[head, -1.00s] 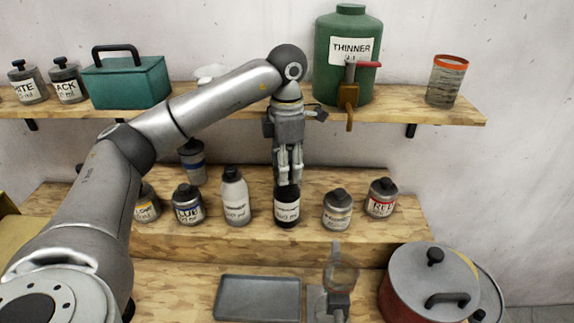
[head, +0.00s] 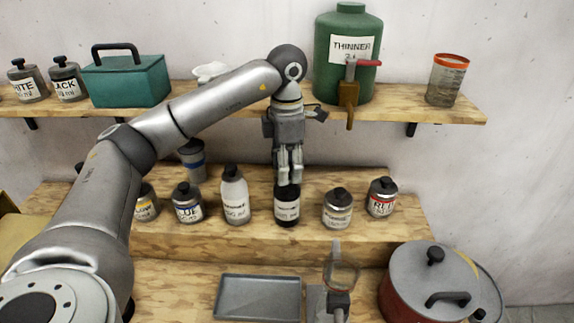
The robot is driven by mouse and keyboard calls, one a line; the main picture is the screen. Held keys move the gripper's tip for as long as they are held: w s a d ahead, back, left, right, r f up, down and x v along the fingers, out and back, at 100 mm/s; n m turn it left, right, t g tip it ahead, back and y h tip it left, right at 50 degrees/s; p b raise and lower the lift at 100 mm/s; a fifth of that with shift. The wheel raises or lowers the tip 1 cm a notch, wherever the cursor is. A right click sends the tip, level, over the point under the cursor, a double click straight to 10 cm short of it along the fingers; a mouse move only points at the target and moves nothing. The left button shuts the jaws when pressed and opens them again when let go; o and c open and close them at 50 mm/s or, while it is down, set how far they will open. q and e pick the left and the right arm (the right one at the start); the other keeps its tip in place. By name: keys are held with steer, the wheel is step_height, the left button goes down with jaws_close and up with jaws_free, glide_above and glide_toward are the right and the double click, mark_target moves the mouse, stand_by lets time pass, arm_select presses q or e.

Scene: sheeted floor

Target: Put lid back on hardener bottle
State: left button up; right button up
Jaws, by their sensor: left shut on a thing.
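A dark bottle (head: 286,211) with a white label stands upright on the wooden step. Its label is too small to read surely. My left gripper (head: 290,180) points straight down over this bottle, with its fingers shut at the bottle's dark top. The fingers cover what they hold, which looks like the dark lid; I cannot tell whether it is seated on the neck. A pale grey bottle (head: 235,204) with a black cap stands just to the left, its label also unclear. My right gripper is not in view.
Small paint tins stand on both sides, including a blue-labelled tin (head: 187,206) and a red-labelled tin (head: 381,200). A green thinner container (head: 347,28) is on the shelf above. An empty grey tray (head: 259,290) and a lidded red pot (head: 400,300) are in front.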

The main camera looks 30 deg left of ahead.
arm_select(q)
steer(key=o, duration=1.3)
steer(key=shift+w+r+p, duration=0.1)
steer(key=shift+r+p, duration=1.7)
steer(key=shift+r, duration=0.75)
steer(key=shift+c, duration=0.2)
steer(key=shift+r+p, duration=0.55)
steer(key=shift+r, duration=0.4)
steer(key=c, duration=0.3)
steer(key=shift+r, duration=0.35)
steer(key=shift+s+f, duration=0.1)
steer(key=shift+s, duration=0.1)
